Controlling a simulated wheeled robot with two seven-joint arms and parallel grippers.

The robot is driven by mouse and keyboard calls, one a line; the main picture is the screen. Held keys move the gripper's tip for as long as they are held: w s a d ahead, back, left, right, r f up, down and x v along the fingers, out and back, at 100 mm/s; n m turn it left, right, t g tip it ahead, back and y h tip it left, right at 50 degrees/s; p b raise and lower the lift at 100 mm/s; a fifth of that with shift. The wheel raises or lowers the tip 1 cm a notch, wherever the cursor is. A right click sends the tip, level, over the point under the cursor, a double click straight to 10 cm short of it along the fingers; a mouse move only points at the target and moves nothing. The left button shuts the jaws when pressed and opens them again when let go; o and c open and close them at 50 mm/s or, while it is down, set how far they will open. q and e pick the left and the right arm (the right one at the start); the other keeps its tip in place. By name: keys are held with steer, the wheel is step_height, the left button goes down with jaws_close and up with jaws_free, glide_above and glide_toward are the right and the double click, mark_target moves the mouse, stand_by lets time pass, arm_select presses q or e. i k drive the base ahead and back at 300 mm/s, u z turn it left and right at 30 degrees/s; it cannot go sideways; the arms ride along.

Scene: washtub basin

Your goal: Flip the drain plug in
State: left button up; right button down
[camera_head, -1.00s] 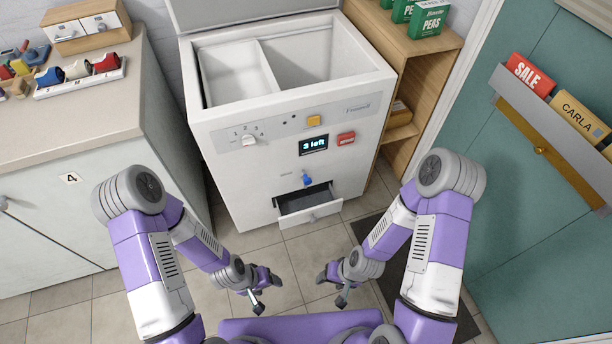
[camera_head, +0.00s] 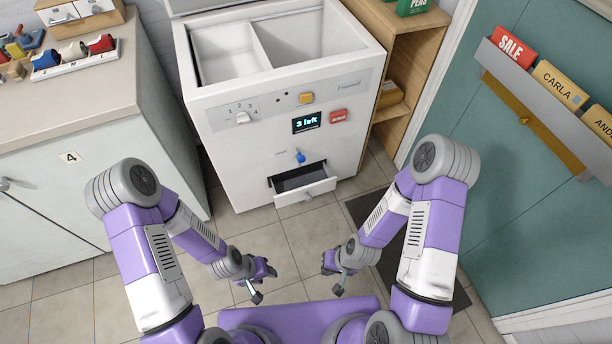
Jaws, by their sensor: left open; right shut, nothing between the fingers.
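The white washtub machine (camera_head: 228,128) stands ahead, with a two-part open basin (camera_head: 225,58) on top. A small blue knob-like piece (camera_head: 299,156) sits low on its front, above a partly pulled-out drawer (camera_head: 322,188). I cannot tell for certain whether this blue piece is the drain plug; no other plug is visible. My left gripper (camera_head: 264,284) is open and empty, low in front of the machine and apart from it. My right gripper (camera_head: 333,279) is shut and empty, also low and apart from the machine.
The front has a dial (camera_head: 243,117), a yellow button (camera_head: 306,98), a red button (camera_head: 338,116) and a display (camera_head: 307,122) reading "3 left". A counter (camera_head: 85,100) stands left, a wooden shelf (camera_head: 418,50) right, then a teal door (camera_head: 520,160). Tiled floor lies between.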

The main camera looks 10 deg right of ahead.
mark_target(301, 159)
steer(key=k, duration=0.45)
steer(key=u, duration=0.5)
steer(key=i, duration=1.35)
steer(key=z, duration=0.15)
